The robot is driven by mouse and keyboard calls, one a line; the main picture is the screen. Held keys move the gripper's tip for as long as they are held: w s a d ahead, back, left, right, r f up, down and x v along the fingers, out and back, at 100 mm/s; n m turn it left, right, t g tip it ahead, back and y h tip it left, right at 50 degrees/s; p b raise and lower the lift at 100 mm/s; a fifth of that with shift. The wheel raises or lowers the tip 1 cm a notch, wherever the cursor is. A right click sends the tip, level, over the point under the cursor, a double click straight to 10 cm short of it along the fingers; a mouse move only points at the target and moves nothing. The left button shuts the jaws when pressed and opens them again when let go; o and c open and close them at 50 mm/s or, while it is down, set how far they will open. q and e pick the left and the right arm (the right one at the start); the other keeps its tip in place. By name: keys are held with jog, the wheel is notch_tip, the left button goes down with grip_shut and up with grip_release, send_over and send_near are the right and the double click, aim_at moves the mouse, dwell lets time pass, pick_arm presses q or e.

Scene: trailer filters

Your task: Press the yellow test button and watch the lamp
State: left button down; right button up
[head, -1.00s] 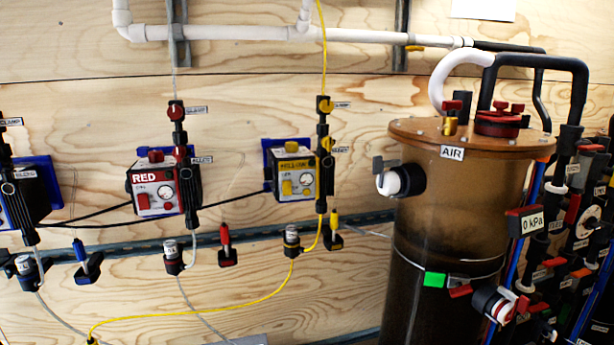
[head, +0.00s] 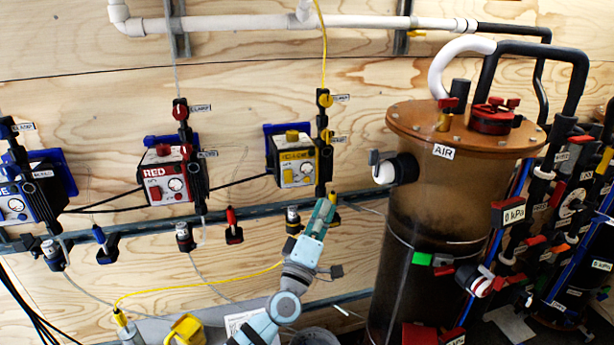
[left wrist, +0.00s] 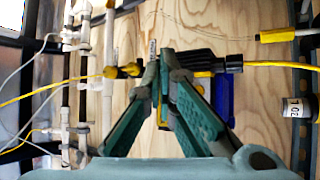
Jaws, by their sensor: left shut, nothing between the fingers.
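The yellow-labelled box (head: 297,172) hangs on the plywood wall, with a yellow knob (head: 291,136) on top and a round gauge on its front. I cannot tell which yellow part is the test button, nor make out a lit lamp. My left gripper (head: 325,208) is shut and empty, just below and right of the box. A gap to the box seems to remain, but the depth is unclear. In the left wrist view the teal fingers (left wrist: 163,62) converge in front of the box, hiding most of it; its blue backing (left wrist: 224,98) shows beside them. My right gripper is not in view.
The red-labelled box (head: 166,181) and a blue one (head: 22,200) hang to the left. A brown cylinder (head: 425,215) labelled AIR stands close on the right, with a white-ended valve (head: 382,168). A yellow hose (head: 200,288) runs below the boxes.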

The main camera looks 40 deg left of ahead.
pick_arm(q)
jog(key=shift+f, duration=0.1)
jog(key=b, duration=0.5)
send_near(320, 174)
jog(key=w+r, duration=0.2)
jog(key=w, duration=0.1)
jog(key=shift+w+a, duration=0.25)
jog(key=shift+w, duration=0.05)
dwell(0.9)
jog(key=shift+w+a+b, duration=0.25)
jog(key=shift+a+b, duration=0.1)
